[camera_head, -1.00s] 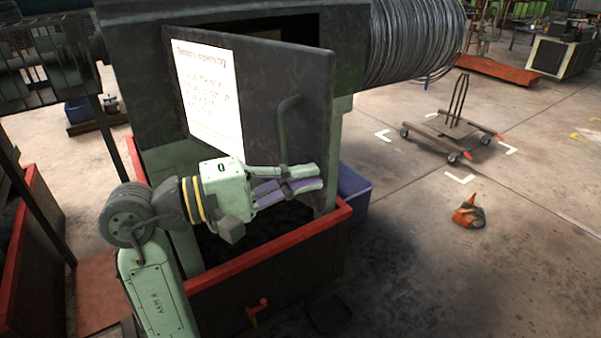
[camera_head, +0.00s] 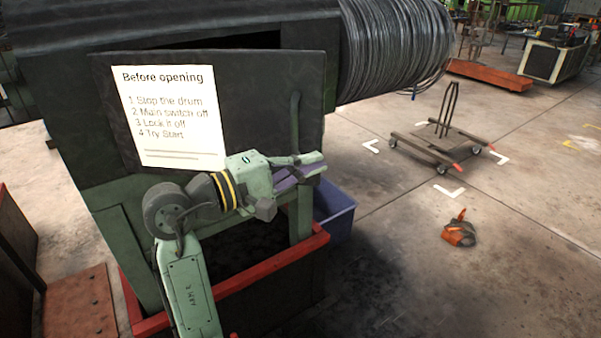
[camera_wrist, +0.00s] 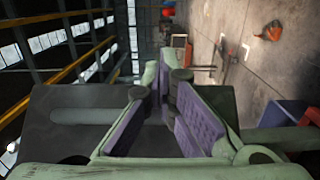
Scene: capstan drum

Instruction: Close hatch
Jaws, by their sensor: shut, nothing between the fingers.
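The hatch (camera_head: 262,100) is a dark grey panel on the front of the green and black machine, bearing a white "Before opening" sign (camera_head: 168,118). It stands ajar, with a dark gap along its top. A curved handle (camera_head: 295,120) is near its right edge. My gripper (camera_head: 316,163) is shut and empty, at the hatch's lower right by the handle's lower end. I cannot tell whether it touches. In the wrist view my gripper's purple-padded fingers (camera_wrist: 166,76) point away; the dark hatch (camera_wrist: 50,145) and its handle (camera_wrist: 85,116) lie to the left.
A red-rimmed bin (camera_head: 275,258) stands below the hatch, with a blue crate (camera_head: 336,212) to its right. A wire coil (camera_head: 395,48) projects at upper right.

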